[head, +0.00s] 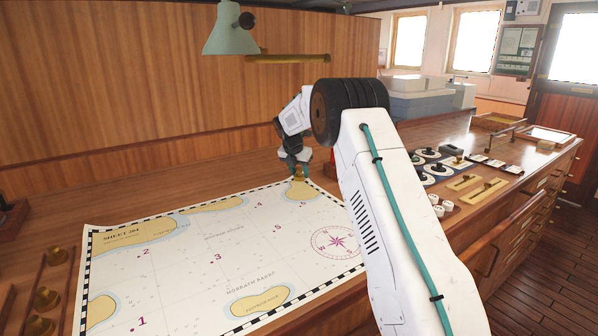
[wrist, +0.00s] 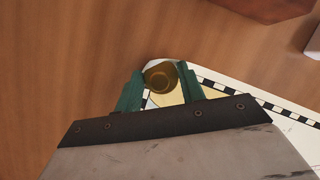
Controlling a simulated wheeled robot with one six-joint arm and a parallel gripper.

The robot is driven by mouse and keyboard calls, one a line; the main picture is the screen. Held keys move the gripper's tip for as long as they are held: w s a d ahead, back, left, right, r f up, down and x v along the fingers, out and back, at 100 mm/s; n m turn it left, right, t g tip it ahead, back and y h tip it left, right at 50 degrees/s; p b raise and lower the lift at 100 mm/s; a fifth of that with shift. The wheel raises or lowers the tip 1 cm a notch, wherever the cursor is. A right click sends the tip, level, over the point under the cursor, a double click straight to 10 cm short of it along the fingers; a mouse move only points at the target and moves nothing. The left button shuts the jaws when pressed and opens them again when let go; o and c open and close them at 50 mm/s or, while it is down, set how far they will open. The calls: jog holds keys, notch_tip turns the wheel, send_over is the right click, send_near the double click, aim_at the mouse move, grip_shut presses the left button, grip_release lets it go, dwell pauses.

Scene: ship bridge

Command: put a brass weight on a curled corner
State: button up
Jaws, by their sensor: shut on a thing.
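A paper chart (head: 190,262) lies on the wooden table, with tan land patches and a checkered border. My gripper (head: 298,173) is at the chart's far right corner. Its green fingers (wrist: 160,84) are shut on a brass weight (wrist: 161,76), which sits between them over the corner. The weight also shows as a small gold shape in the head view (head: 299,177). Whether it touches the paper is hard to tell. More brass weights (head: 47,298) stand in a wooden rack at the left front.
A green lamp (head: 232,30) hangs above the back of the table. To the right of my arm are a dark panel with round instruments (head: 432,165), brass tools (head: 483,192) and small white cups (head: 437,203). The table left of the chart's far edge is bare.

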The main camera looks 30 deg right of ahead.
jog(key=shift+f, duration=0.25)
dwell(0.3)
jog(key=o, duration=1.2)
